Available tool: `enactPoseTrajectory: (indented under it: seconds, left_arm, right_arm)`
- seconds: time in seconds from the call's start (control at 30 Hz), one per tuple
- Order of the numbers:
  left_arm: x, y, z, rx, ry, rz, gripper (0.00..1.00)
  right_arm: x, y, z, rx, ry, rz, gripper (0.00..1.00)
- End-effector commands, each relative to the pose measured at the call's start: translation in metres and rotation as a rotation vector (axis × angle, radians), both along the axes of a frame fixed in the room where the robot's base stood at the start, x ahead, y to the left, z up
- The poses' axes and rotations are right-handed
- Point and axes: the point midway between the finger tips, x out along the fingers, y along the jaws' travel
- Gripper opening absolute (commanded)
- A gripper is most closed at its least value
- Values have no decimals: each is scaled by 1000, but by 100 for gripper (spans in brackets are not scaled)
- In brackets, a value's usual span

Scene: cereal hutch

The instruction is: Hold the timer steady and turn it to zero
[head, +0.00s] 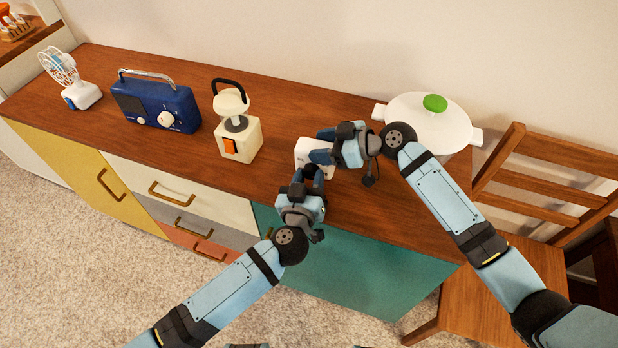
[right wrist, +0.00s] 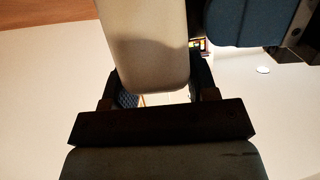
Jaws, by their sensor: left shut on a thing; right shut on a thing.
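The timer (head: 303,148) is a small white body on the wooden counter, partly hidden behind my grippers. My left gripper (head: 308,174) is shut on its near side, from the front. My right gripper (head: 322,147) reaches in from the right and is shut on a part of the timer. In the right wrist view, a cream, rounded-end piece (right wrist: 145,50) of the timer, seemingly its knob, lies between the fingers. A blue part at the upper right there seems to be my left gripper (right wrist: 243,22). The dial reading cannot be seen.
On the counter (head: 285,118), a cream appliance (head: 240,138) with a black handle stands left of the timer, then a blue radio (head: 158,105) and a white fan (head: 75,85). A white pot (head: 425,120) with a green knob is close behind my right arm. A wooden chair (head: 545,195) stands right.

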Motion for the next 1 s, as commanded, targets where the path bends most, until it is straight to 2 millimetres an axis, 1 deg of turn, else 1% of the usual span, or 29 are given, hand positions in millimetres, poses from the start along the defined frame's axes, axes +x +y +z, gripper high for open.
enactPoseTrajectory:
  seconds: [0.4,0.43,0.53,0.83,0.93,1.0]
  left_arm:
    - [0,0,0,-9,2,-1,13]
    - [0,0,0,-9,2,0,39]
    - [0,0,0,-9,2,0,62]
    - [-2,0,0,-9,3,0,63]
    - [-10,2,-1,-8,4,0,63]
    - [-20,4,0,-8,4,0,63]
  right_arm:
    - [1,0,0,0,-2,-1,24]
    - [1,0,0,0,-2,-1,24]
    - [1,0,0,0,-2,-1,24]
    - [0,0,0,0,-1,-1,24]
    - [0,0,0,0,-1,-1,24]
    - [0,0,0,0,0,0,24]
